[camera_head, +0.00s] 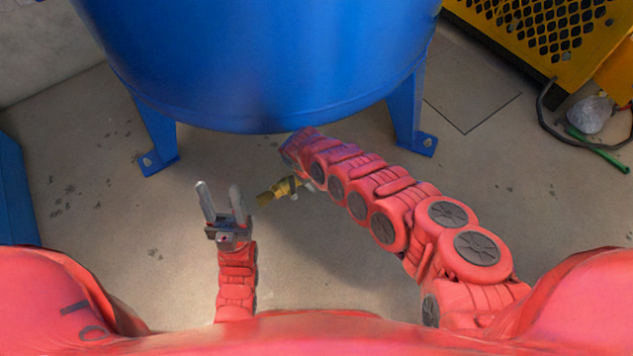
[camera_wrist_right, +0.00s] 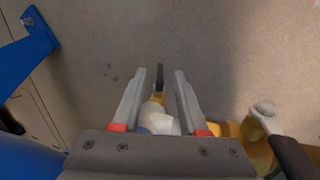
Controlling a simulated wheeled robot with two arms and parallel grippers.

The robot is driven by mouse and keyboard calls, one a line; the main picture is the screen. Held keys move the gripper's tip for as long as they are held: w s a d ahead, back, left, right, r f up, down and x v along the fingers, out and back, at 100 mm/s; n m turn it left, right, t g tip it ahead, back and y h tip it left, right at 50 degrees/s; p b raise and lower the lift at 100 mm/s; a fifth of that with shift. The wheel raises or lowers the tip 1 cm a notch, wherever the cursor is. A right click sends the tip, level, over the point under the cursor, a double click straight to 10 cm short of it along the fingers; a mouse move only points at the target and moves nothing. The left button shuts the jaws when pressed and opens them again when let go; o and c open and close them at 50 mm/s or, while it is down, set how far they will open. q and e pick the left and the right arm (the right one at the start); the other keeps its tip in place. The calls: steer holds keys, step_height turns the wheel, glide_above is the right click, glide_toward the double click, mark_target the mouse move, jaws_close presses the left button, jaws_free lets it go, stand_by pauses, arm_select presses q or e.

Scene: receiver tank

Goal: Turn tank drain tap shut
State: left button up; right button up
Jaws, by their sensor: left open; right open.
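The blue tank (camera_head: 260,60) stands on legs at the top of the head view. A brass tap (camera_head: 283,188) shows low in front of it, partly hidden behind my right arm. My left gripper (camera_head: 220,190) is open and empty, left of the tap and apart from it. My right arm reaches up to the tank's lower edge, and its gripper is hidden in the head view. In the right wrist view my right gripper (camera_wrist_right: 160,73) is open. A brass and whitish fitting (camera_wrist_right: 159,118) with a thin dark end shows between its fingers; contact cannot be told.
Tank legs (camera_head: 405,118) stand on either side, with bare floor (camera_head: 120,240) between and in front. A yellow perforated frame (camera_head: 545,35) is at top right, near a dark hose, a grey lump (camera_head: 590,113) and a green bar. A blue object (camera_head: 15,195) is at far left.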

steer(key=shift+r, duration=0.5)
steer(key=p+v, duration=0.7)
steer(key=v, duration=0.9)
steer(key=shift+a, duration=0.25)
steer(key=shift+s+r, duration=0.1)
steer(key=shift+s, duration=0.05)
